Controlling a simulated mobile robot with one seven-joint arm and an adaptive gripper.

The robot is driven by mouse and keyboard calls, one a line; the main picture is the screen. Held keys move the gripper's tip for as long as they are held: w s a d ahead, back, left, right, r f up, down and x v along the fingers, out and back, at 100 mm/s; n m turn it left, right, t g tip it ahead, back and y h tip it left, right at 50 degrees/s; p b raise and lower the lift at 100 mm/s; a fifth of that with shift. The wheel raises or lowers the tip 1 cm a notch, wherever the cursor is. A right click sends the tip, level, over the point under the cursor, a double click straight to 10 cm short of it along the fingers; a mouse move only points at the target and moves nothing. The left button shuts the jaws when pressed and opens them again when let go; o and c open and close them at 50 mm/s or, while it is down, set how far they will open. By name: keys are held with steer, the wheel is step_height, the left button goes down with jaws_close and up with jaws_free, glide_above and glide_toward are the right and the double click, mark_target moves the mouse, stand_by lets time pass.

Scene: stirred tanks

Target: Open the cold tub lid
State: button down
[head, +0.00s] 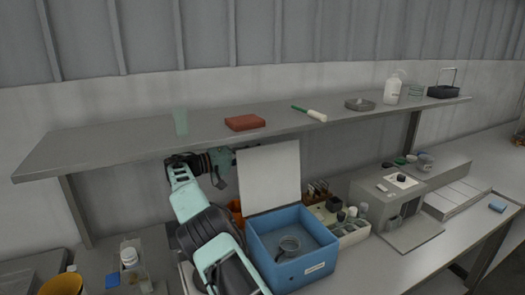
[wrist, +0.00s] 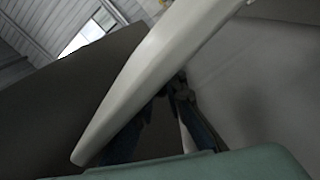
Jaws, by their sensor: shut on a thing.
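The cold tub is a blue box (head: 292,262) on the bench in the head view, with a pale label on its front. Its white lid (head: 268,177) stands upright at the tub's back edge, so the tub is open. A small grey cup-like vessel (head: 289,246) is inside the tub. My gripper (head: 228,158) is at the upper left edge of the lid, under the shelf, and is shut on it. In the wrist view the pale lid (wrist: 150,75) crosses close before the camera. The fingertips (wrist: 178,92) are partly hidden behind it.
A grey shelf (head: 80,150) runs just above my gripper and the lid, bearing a red block (head: 245,122), a bottle (head: 392,90) and other items. Right of the tub are a white rack (head: 352,232) and a grey box-shaped device (head: 378,205). Bottles (head: 129,257) stand at left.

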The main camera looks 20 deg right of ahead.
steer(key=shift+w+a+f, duration=0.15)
steer(key=shift+w+f, duration=0.05)
steer(key=shift+f, duration=0.4)
steer(key=c, duration=2.1)
jaws_free()
steer(key=shift+w+n, duration=0.1)
steer(key=shift+n, duration=0.2)
steer(key=shift+r, duration=0.1)
steer(key=shift+r, duration=0.2)
steer(key=shift+s, duration=0.2)
